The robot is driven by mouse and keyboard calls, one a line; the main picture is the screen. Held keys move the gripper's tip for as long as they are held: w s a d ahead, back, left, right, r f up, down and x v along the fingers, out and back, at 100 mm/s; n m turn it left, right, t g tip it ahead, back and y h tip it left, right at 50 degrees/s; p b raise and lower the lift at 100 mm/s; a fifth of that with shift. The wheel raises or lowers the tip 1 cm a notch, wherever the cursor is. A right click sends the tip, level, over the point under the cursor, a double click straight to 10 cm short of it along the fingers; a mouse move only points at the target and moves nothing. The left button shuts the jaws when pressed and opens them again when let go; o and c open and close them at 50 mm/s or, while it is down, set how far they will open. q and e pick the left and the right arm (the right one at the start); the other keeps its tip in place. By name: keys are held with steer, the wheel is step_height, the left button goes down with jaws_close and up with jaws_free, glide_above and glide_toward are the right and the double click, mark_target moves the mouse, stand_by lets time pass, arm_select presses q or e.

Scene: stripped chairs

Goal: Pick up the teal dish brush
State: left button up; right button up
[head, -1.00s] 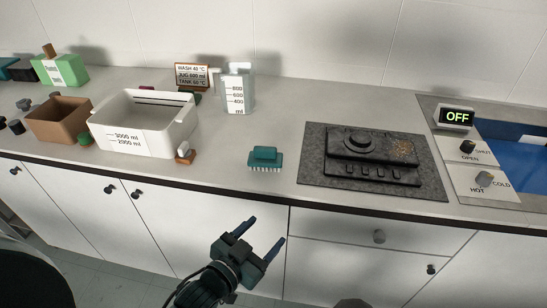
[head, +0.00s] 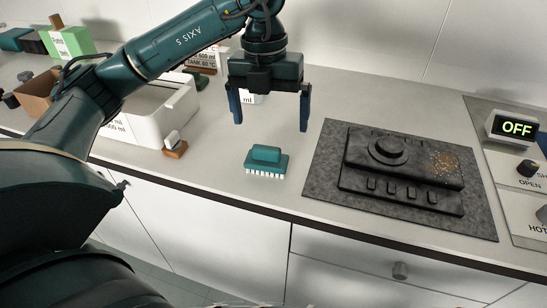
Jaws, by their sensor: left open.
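The teal dish brush (head: 267,160) lies on the counter with its white bristles down, left of the dark stove panel. My left gripper (head: 269,122) is open and empty, pointing down above and slightly behind the brush, with its two blue fingers spread apart. The fingers are clear of the brush. My right gripper is not in view.
A black panel with a knob (head: 390,146) lies on a dark mat (head: 323,197) to the right. A small brush with a wooden base (head: 175,151) and a white tub (head: 150,128) stand to the left, the tub partly hidden by my arm. The counter around the teal brush is clear.

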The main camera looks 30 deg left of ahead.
mark_target(267, 146)
arm_select(q)
steer(key=shift+w+a+f+n+y, duration=0.1)
steer(key=shift+a+n+y, duration=0.1)
steer(key=shift+a, duration=0.3)
steer(key=shift+w+a+f+n+y, duration=0.1)
steer(key=shift+a+y, duration=0.1)
steer(key=shift+a, duration=0.25)
step_height(267, 146, down, 6)
steer(key=shift+r, duration=0.15)
steer(key=shift+w+d+f+p, duration=0.15)
steer(key=shift+f+p, duration=0.1)
steer(key=shift+f, duration=1.3)
steer(key=shift+w+d+f+p, duration=0.1)
steer(key=shift+w+f+p, duration=0.1)
steer(key=shift+f, duration=1.3)
steer(key=c, duration=0.9)
